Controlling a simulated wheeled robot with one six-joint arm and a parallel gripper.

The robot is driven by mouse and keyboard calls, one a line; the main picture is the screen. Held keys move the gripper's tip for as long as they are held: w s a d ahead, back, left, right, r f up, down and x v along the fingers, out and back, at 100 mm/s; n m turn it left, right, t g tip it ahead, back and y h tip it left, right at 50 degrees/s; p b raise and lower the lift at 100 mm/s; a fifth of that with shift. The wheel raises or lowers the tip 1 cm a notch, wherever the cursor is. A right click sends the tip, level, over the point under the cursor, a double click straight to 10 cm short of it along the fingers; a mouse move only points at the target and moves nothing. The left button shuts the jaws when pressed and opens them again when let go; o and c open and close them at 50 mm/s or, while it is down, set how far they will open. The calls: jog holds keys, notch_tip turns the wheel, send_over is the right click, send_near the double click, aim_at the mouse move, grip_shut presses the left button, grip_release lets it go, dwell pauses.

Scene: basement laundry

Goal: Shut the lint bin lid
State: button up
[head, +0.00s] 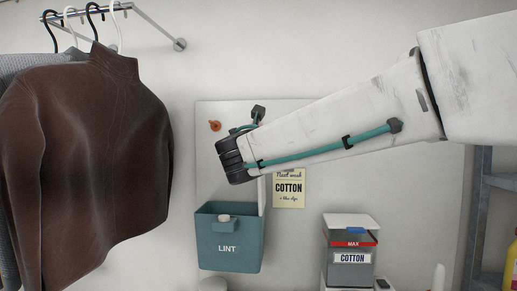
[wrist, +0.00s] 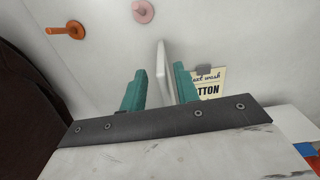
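The lint bin (head: 228,248) is a teal wall box marked LINT, low in the middle of the head view. Its top looks open. The lid (head: 262,195) is a pale panel standing upright at the bin's right side, seen nearly edge-on. In the wrist view the lid (wrist: 161,75) stands between the two teal fingers of my gripper (wrist: 159,80). The fingers are apart, with a narrow gap on each side of the lid, so they seem not to grip it. In the head view my wrist is above the bin and hides the fingers.
A brown sweater (head: 90,150) hangs at the left. A COTTON note (head: 289,188) is on the panel right of the lid. A clear COTTON container (head: 350,265) stands right of the bin. An orange peg (wrist: 68,30) and a pink peg (wrist: 143,11) stick out nearby.

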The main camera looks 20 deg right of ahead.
jog(key=x, duration=0.4)
jog(key=shift+d, duration=0.25)
grip_shut()
jog(key=shift+a, duration=0.1)
